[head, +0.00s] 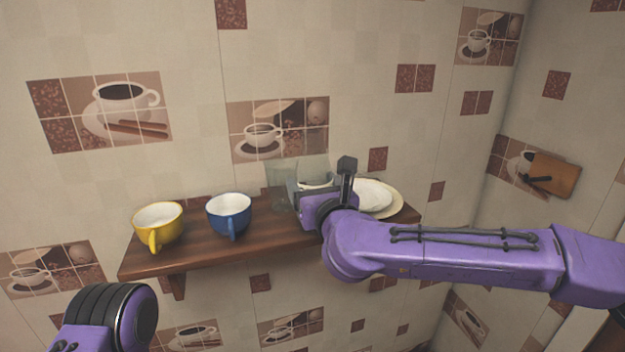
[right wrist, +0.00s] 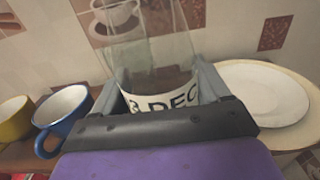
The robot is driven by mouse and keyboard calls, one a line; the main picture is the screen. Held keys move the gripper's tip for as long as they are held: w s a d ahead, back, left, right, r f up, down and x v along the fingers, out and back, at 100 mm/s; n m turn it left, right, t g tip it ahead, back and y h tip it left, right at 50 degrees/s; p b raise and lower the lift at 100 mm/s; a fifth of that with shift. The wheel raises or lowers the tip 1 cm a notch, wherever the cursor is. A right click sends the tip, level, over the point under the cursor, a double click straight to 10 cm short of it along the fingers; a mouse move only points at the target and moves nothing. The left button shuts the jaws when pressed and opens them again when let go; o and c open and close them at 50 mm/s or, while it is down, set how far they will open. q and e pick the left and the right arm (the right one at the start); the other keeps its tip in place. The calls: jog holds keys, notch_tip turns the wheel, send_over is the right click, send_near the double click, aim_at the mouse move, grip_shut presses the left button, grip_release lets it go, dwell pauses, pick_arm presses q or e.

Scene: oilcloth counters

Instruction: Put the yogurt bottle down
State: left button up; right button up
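The yogurt bottle is clear glass with a white lower part and dark lettering; it shows between the fingers in the right wrist view (right wrist: 160,97). In the head view it is partly hidden behind my right gripper (head: 332,188), with its white part (head: 316,183) just showing. My right gripper, also in the right wrist view (right wrist: 165,90), is shut around the bottle, which looks upright. It is over the wooden shelf (head: 255,243). The bottle's base is hidden, so I cannot tell whether it touches the shelf. My left gripper is out of view.
A yellow cup (head: 158,226) and a blue cup (head: 229,214) stand on the shelf's left half. A clear glass (head: 282,187) appears left of the gripper. Pale plates (head: 378,198) are at the right. A tiled wall is behind. Bare shelf shows along the front edge.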

jog(key=c, duration=0.5)
jog(key=shift+r, duration=0.1)
